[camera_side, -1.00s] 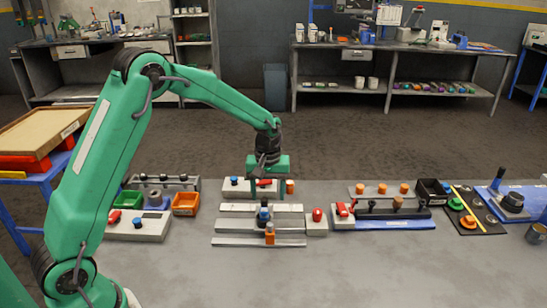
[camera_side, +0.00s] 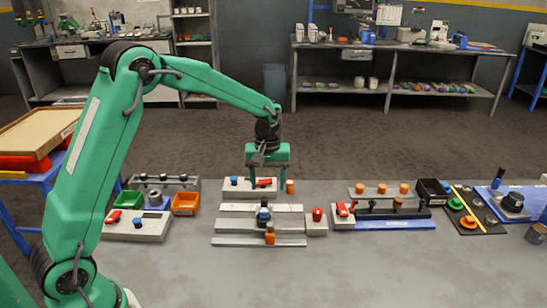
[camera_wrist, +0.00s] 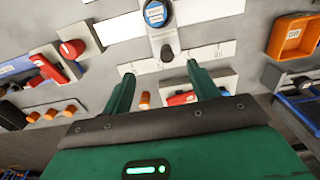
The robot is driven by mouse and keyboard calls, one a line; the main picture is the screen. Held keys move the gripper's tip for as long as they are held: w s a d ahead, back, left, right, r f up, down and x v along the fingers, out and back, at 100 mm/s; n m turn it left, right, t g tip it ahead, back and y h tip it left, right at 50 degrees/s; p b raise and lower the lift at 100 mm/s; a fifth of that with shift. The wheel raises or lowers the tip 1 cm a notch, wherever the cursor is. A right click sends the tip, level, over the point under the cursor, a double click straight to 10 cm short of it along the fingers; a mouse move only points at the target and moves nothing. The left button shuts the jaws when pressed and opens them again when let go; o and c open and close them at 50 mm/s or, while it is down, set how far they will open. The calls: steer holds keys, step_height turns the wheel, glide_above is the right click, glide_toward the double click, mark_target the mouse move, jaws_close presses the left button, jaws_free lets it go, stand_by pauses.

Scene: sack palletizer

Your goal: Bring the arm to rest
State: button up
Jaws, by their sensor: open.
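My gripper (camera_side: 269,184) hangs from my green arm above the back of the grey bench (camera_side: 190,270), over a grey block with a blue knob (camera_side: 234,181) and a red lever (camera_side: 263,183). Its two green fingers point down, apart, with nothing between them. In the wrist view my gripper (camera_wrist: 160,72) also shows its fingers spread and empty. The red lever shows between and below the fingers there (camera_wrist: 182,98). Whether a fingertip touches the block is hard to tell.
Grey rails (camera_side: 235,241) with a blue-and-black knob (camera_side: 263,214) and an orange piece (camera_side: 270,236) lie in front. A blue-based fixture (camera_side: 390,223) is right. The bench front is clear.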

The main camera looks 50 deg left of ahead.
steer(key=shift+r, duration=0.2)
steer(key=shift+s+r, duration=0.2)
steer(key=shift+r, duration=0.15)
steer(key=s+d+r+m+t, duration=0.1)
steer(key=s+r+m+t, duration=0.1)
steer(key=s+r+m, duration=0.2)
steer(key=s+d+r+m+t, duration=0.2)
steer(key=s+r, duration=0.8)
steer(key=s, duration=1.1)
steer(key=m+t, duration=0.1)
steer(key=m, duration=0.1)
steer(key=shift+s+m, duration=0.2)
steer(key=shift+m, duration=0.1)
steer(key=shift+s+d+f+t, duration=0.1)
steer(key=shift+s+f+t, duration=0.2)
steer(key=shift+s, duration=0.3)
steer(key=shift+c, duration=0.4)
